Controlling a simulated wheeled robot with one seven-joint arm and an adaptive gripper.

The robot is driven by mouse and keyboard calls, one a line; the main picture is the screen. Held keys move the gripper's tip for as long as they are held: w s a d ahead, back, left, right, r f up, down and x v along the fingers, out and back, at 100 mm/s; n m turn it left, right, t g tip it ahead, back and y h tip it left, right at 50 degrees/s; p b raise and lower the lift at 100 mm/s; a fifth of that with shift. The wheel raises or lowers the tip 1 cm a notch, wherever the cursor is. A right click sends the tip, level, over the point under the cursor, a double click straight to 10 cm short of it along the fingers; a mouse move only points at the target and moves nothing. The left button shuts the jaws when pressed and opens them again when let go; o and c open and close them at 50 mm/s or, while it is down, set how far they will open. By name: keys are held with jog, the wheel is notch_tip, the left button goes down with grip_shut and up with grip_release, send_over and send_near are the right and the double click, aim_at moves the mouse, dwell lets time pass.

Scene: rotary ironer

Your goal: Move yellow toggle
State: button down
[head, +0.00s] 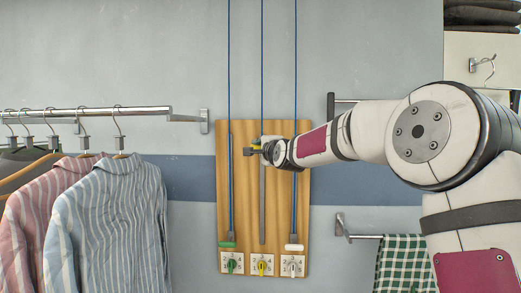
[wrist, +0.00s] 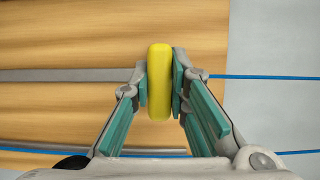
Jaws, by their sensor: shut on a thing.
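The yellow toggle (wrist: 159,82) is an upright rounded bar between my gripper's two teal-padded fingers (wrist: 160,88) in the wrist view. Both fingers press against its sides. In the head view my gripper (head: 254,149) is at the wooden board (head: 245,190), high on the middle slotted track (head: 262,205). Only a bit of yellow shows there; my gripper hides most of the toggle. A blue cord (head: 262,60) runs up from this track.
A green toggle (head: 226,245) and a white toggle (head: 293,247) sit low on the side tracks. Green (head: 231,265), yellow (head: 262,266) and white (head: 292,265) dials line the board's bottom. Shirts (head: 110,230) hang left; a checked cloth (head: 403,262) hangs right.

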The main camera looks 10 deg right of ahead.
jog(key=c, duration=1.5)
grip_release()
jog(key=shift+r, duration=0.35)
jog(key=shift+f, duration=0.1)
jog(key=s, duration=0.8)
jog(key=s+d, duration=0.1)
jog(key=s, duration=0.3)
jog(key=shift+a+f, duration=0.1)
jog(key=s+f+n+g, duration=0.4)
jog(key=s+f, duration=0.3)
jog(key=s, duration=0.6)
jog(key=s+f+n+g+h, duration=0.1)
jog(key=s+f+n+g, duration=0.3)
jog(key=s, duration=1)
jog(key=s+a+f+n+g+b, duration=0.1)
jog(key=s+f+n+g, duration=0.3)
jog(key=s+f+n, duration=0.5)
jog(key=shift+s+f+h, duration=0.1)
jog(key=shift+s+f, duration=0.15)
jog(key=shift+s, duration=0.65)
jog(key=shift+s+f+h, duration=0.1)
jog(key=shift+s+f, duration=0.2)
jog(key=shift+s, duration=0.65)
jog(key=shift+s+f+h, duration=0.1)
jog(key=shift+s+f, duration=0.15)
jog(key=shift+s, duration=0.65)
